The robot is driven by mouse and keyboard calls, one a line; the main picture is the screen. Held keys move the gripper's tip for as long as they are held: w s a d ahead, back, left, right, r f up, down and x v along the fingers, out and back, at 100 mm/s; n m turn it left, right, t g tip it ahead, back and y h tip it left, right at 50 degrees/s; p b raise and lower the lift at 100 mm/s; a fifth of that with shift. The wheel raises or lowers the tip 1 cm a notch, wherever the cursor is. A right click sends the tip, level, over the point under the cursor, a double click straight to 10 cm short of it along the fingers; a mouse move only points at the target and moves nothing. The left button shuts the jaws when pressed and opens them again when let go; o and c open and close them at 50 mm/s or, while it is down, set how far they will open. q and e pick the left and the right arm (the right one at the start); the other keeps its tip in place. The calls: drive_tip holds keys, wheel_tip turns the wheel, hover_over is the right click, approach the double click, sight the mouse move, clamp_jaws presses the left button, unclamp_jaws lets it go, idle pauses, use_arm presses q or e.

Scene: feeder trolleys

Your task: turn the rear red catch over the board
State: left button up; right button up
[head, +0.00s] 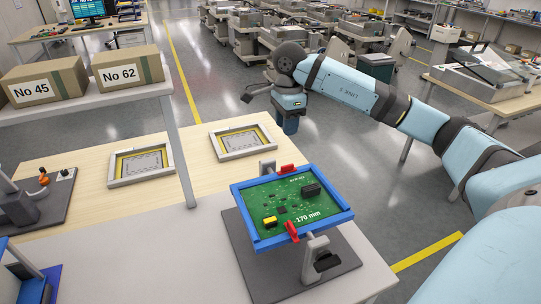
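A green board (282,200) marked 170 mm lies in a blue frame (247,222) held on a grey stand. The rear red catch (287,169) sits on the frame's far rail and looks to lie along it, beside the board. The front red catch (291,232) sits on the near rail, turned across it toward the board. My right gripper (290,122) hangs beyond the frame, apart from the rear catch. Its fingers are small and partly hidden by the wrist, so I cannot tell their opening. My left gripper is not in view.
The stand rests on a dark base plate (260,277) near the table's right edge. Two grey trays (116,180) (217,150) lie behind. A shelf (90,103) with boxes No 45 (72,73) and No 62 (151,65) has a post left of the frame.

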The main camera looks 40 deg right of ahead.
hover_over(286, 166)
wheel_tip(286, 166, down, 5)
drive_tip(key=shift+s+r, duration=0.1)
drive_tip(key=f, duration=0.8)
drive_tip(key=shift+w+f+p, duration=0.2)
drive_tip(key=shift+f+p, duration=0.1)
drive_tip(key=shift+p, duration=0.05)
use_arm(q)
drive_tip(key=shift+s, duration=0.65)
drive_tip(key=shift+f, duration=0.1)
use_arm(e)
clamp_jaws()
